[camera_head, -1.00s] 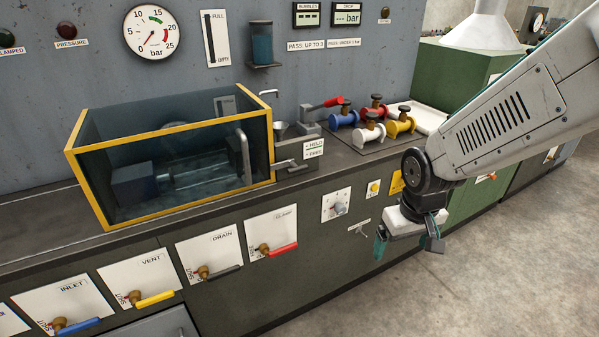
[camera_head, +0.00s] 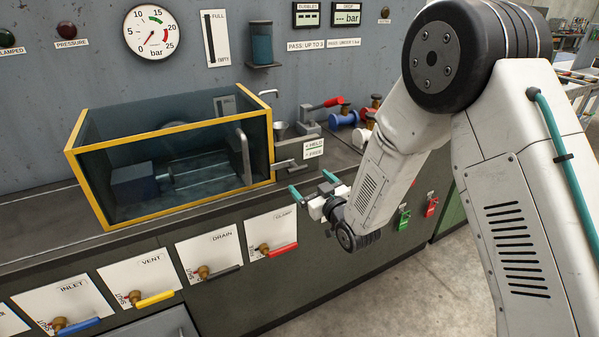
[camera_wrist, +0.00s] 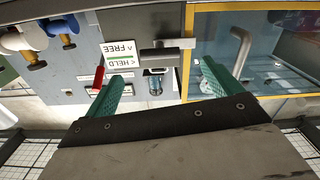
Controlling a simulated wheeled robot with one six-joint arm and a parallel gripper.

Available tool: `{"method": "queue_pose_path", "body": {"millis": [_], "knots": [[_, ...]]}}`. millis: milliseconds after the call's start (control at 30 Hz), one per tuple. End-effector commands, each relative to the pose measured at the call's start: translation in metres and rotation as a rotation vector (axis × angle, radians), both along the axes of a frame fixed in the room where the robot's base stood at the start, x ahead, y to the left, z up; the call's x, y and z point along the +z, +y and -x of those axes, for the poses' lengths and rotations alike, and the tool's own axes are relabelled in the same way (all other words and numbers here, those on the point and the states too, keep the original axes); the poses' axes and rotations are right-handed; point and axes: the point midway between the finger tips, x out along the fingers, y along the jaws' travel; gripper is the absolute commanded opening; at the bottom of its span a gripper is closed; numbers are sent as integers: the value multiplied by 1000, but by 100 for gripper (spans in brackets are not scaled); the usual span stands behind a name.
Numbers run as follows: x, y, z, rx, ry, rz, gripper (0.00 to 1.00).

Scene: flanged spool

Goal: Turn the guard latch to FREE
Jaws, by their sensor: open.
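The guard latch (camera_head: 285,165) is a grey metal bar at the right end of the yellow-framed clear guard (camera_head: 175,183), beside the HELD/FREE label (camera_head: 313,149). In the wrist view the label (camera_wrist: 117,54) appears upside down, with the grey latch (camera_wrist: 160,57) just right of it. Which word the latch points to is hard to tell. My gripper (camera_head: 312,184) is open and empty, with its teal fingers in front of and slightly right of the latch. In the wrist view the fingers (camera_wrist: 162,74) spread on either side of the latch area, apart from it.
Below the bench edge are the CLAMP (camera_head: 275,249), DRAIN (camera_head: 222,272) and VENT (camera_head: 150,295) handles. The bench top left of the guard is clear.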

Motion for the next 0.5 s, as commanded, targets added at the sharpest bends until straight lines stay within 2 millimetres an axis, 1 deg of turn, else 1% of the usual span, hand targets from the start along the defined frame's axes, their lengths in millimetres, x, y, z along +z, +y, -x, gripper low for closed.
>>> {"method": "queue_pose_path", "body": {"millis": [167, 300, 500], "knots": [[0, 13, -20, 0, -3, -1, 90], [0, 25, -39, -1, -3, -1, 90], [0, 37, -59, -1, 0, 0, 90]]}}
